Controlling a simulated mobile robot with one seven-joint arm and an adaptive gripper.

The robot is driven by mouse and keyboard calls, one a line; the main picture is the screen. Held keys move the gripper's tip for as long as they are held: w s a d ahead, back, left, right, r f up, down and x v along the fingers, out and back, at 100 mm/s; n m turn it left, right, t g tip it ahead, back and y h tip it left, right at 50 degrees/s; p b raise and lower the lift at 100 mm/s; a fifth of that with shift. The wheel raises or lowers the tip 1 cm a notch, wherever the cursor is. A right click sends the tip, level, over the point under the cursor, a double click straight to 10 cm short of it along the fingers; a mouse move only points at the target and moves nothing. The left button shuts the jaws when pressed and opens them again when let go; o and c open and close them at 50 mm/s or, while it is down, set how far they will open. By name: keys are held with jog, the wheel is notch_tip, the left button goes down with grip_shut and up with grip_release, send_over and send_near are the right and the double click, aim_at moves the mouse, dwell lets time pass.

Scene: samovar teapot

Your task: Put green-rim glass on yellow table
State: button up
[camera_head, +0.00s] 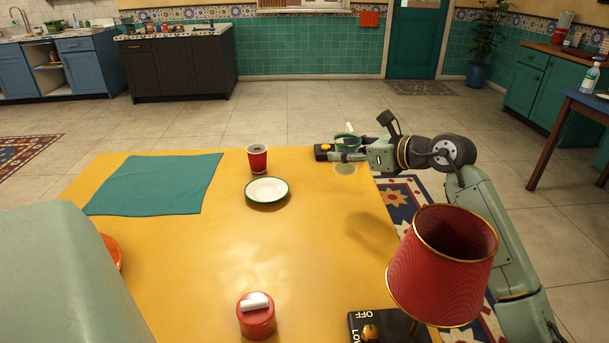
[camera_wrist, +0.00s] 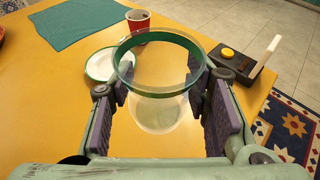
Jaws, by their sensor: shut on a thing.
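The green-rim glass (camera_wrist: 160,105) is clear with a green band at its top. It stands upright between the purple pads of my gripper (camera_wrist: 168,105) in the wrist view, and the gripper is shut on it. In the head view the glass (camera_head: 346,168) shows at the right back edge of the yellow table (camera_head: 190,260). My gripper (camera_head: 348,150) reaches it from the right. I cannot tell whether the glass base touches the tabletop.
A white plate with green rim (camera_head: 267,190), a red cup (camera_head: 257,159) and a teal cloth (camera_head: 158,183) lie left of the glass. A black box with a yellow button (camera_head: 324,151) is close by. A red lamp (camera_head: 442,262) and red canister (camera_head: 256,317) stand nearer. The middle is clear.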

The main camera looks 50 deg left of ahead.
notch_tip(320, 180, down, 10)
jog(key=shift+r+p, duration=0.1)
jog(key=shift+p, duration=0.4)
jog(key=o, duration=1.2)
jog(key=shift+r, duration=0.1)
jog(key=b+v, duration=0.2)
jog(key=v, duration=1)
